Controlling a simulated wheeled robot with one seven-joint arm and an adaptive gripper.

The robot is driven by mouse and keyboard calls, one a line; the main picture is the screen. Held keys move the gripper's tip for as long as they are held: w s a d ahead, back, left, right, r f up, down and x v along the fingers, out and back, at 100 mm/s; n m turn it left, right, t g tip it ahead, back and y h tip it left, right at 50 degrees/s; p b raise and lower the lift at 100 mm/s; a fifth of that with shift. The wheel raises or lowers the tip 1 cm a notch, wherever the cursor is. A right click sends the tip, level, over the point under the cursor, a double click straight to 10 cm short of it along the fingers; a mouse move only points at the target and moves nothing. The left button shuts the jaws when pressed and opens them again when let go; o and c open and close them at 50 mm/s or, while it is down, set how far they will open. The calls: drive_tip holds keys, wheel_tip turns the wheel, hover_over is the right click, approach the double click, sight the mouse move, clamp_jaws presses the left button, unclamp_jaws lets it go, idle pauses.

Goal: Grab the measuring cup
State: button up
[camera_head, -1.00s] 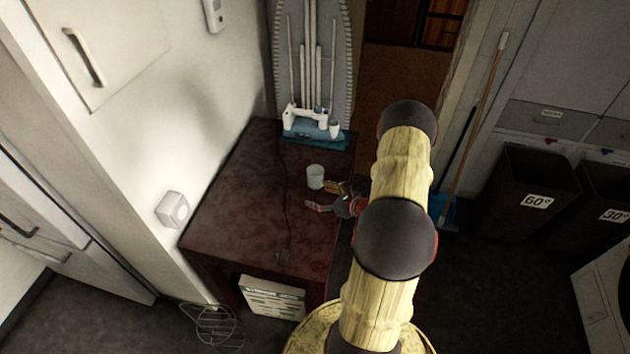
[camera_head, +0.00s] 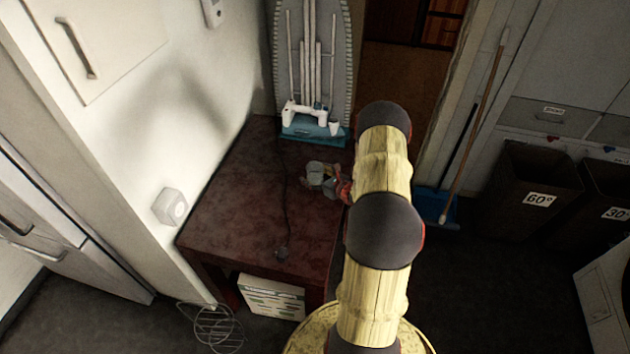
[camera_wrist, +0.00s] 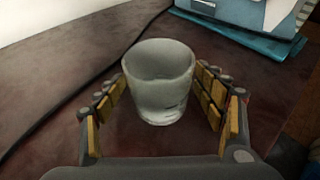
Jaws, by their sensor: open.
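The measuring cup (camera_wrist: 159,92) is a small pale, translucent cup standing upright on the dark red table. In the wrist view it sits between the two fingers of my open gripper (camera_wrist: 165,100), with a finger on each side. I cannot tell whether either finger touches it. In the head view the cup (camera_head: 315,171) shows near the table's right side, partly hidden by my gripper (camera_head: 328,183).
The dark red table (camera_head: 235,215) has free room to the left and front. A dark cord (camera_wrist: 75,82) runs left of the cup. An ironing board (camera_head: 345,60) with a white and blue iron-like appliance (camera_head: 310,122) stands behind. A white wall borders the left.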

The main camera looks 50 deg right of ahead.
drive_tip(key=c, duration=0.3)
drive_tip(key=c, duration=1.1)
drive_tip(key=shift+r, duration=0.25)
drive_tip(key=shift+r+p, duration=0.6)
drive_tip(key=shift+r, duration=0.55)
drive_tip(key=s+r+p, duration=0.4)
drive_tip(key=s+r, duration=0.6)
drive_tip(key=s, duration=0.3)
drive_tip(key=shift+s+a, duration=0.4)
drive_tip(key=shift+r, duration=0.15)
idle(0.7)
